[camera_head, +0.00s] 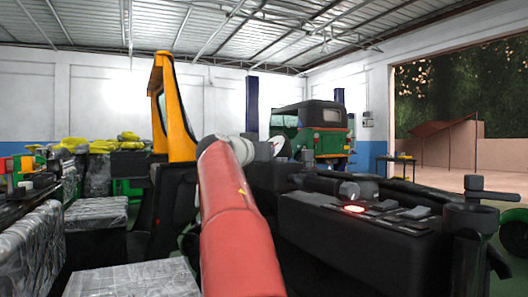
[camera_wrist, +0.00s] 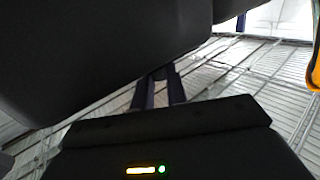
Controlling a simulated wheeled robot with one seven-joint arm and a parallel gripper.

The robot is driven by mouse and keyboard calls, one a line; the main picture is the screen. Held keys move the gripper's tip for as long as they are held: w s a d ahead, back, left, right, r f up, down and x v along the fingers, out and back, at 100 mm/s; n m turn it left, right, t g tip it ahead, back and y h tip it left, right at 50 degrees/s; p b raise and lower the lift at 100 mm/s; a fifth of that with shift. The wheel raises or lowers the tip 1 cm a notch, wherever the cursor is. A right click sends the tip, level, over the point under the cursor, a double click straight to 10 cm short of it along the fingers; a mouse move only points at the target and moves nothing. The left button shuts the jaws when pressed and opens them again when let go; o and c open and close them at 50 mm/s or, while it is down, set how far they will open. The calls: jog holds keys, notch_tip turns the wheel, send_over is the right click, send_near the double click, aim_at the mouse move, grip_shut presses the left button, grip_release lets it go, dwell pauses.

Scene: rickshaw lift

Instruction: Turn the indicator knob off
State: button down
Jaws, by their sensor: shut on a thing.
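My gripper (camera_wrist: 160,76) shows in the wrist view as two dark blue fingers against a small dark part at the edge of a large dark body (camera_wrist: 90,55). The fingers are closed on this part. I cannot make out its shape or be sure that it is the indicator knob. In the head view, my red arm link reaches up the middle, and my fingers cannot be made out beyond it. A black dashboard (camera_head: 345,235) stands to the right with several switches and a glowing red light (camera_head: 353,209). No indicator knob can be told apart there.
A black bar (camera_head: 420,188) crosses behind the dashboard. A yellow frame (camera_head: 172,105) rises left of my arm. Grey wrapped blocks (camera_head: 135,280) fill the lower left. A green vehicle (camera_head: 312,130) stands behind. Open floor shows at the far right.

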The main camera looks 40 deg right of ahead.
jog(key=shift+w+m+g, duration=0.3)
jog(key=shift+m+g, duration=0.2)
jog(key=shift+g, duration=0.4)
jog(key=g, duration=0.1)
jog(key=m+g+p, duration=0.2)
jog(key=shift+w+a+r+h, duration=0.1)
jog(key=shift+w+r+h, duration=0.15)
jog(key=shift+h, duration=0.15)
jog(key=shift+f+m+g, duration=0.15)
jog(key=shift+m+g, duration=1.05)
jog(key=shift+g, duration=0.7)
jog(key=c, duration=1.4)
grip_release()
jog(key=shift+f, duration=0.1)
